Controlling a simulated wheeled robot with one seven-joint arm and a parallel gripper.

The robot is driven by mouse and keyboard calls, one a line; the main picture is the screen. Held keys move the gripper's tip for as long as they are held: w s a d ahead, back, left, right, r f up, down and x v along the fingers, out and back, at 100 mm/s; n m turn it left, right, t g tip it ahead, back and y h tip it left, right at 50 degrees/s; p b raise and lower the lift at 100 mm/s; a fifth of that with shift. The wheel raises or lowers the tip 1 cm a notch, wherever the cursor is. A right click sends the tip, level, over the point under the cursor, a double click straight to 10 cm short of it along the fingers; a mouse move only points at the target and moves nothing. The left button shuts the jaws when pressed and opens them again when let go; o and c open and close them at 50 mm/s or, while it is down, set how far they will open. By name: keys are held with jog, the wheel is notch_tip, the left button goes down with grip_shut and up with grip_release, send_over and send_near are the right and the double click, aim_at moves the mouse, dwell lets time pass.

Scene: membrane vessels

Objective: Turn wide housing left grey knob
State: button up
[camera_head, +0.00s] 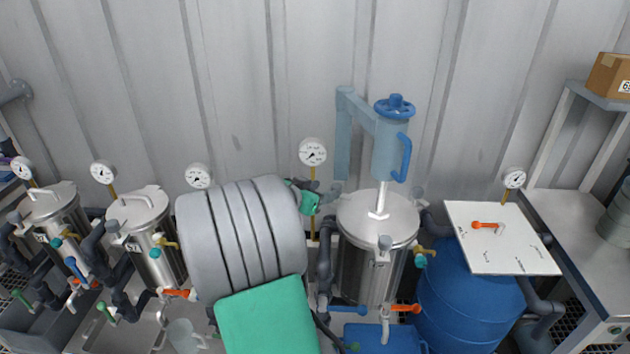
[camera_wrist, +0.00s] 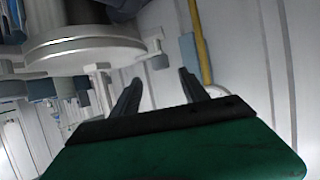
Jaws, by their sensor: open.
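The wide housing (camera_head: 370,265) is the steel vessel right of centre in the head view, with a flat round lid. A grey knob (camera_head: 336,188) shows at the left back edge of its lid, beside my gripper (camera_head: 318,198). In the wrist view the lid rim (camera_wrist: 85,50) fills the upper left, and a small grey knob (camera_wrist: 155,45) shows at its edge, beyond and roughly between my fingertips. My gripper (camera_wrist: 157,80) is open and empty, with a gap between it and the knob. My grey forearm hides part of the area left of the housing.
A pressure gauge (camera_head: 313,152) on a yellow pipe (camera_wrist: 198,40) stands close beside my gripper. A blue barrel (camera_head: 465,305) under a white board (camera_head: 520,255) stands right.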

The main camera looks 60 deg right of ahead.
aim_at(335, 187)
jog(key=p+x, duration=0.1)
jog(key=x, duration=0.6)
jog(key=shift+w+d+f, duration=0.1)
jog(key=shift+w+d, duration=0.05)
jog(key=shift+d, duration=0.25)
grip_shut()
jog(key=shift+f, duration=0.1)
